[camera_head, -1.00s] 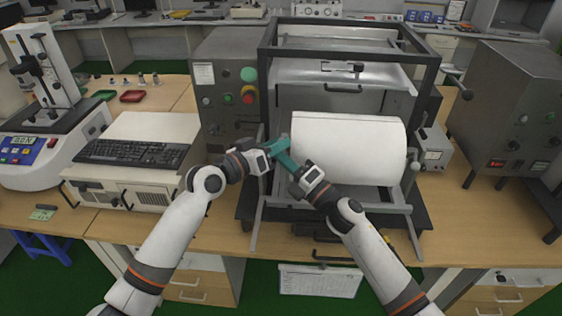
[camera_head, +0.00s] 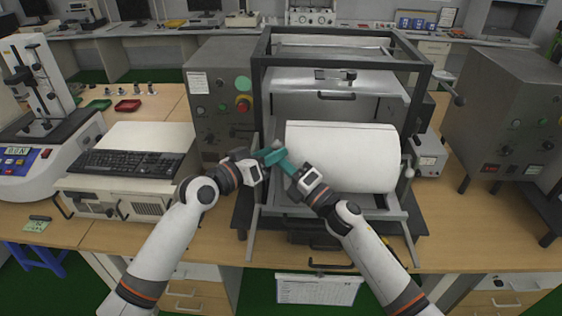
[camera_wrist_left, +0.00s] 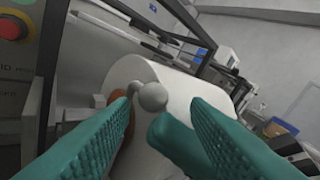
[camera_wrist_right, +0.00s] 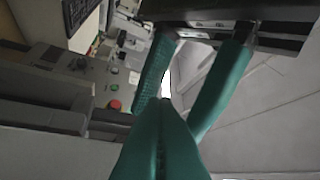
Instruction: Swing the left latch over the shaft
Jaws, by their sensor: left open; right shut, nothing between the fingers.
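The white roll (camera_head: 345,150) lies across the machine, with its shaft along its axis. The left latch (camera_wrist_left: 152,97), a grey lever with a ball knob, shows in the left wrist view in front of the roll's left end. My left gripper (camera_wrist_left: 142,112) is open, its teal fingers either side of the knob; I cannot tell if they touch it. In the head view my left gripper (camera_head: 268,153) covers the latch and shaft end. My right gripper (camera_head: 282,160) is shut and empty, its fingers close to the left ones. It also shows in the right wrist view (camera_wrist_right: 162,105).
The dark machine frame (camera_head: 262,80) rises around and behind the roll. A control box (camera_head: 212,95) with buttons stands left of it. A keyboard (camera_head: 125,163) lies further left. The right latch knob (camera_head: 409,173) is at the roll's far right end.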

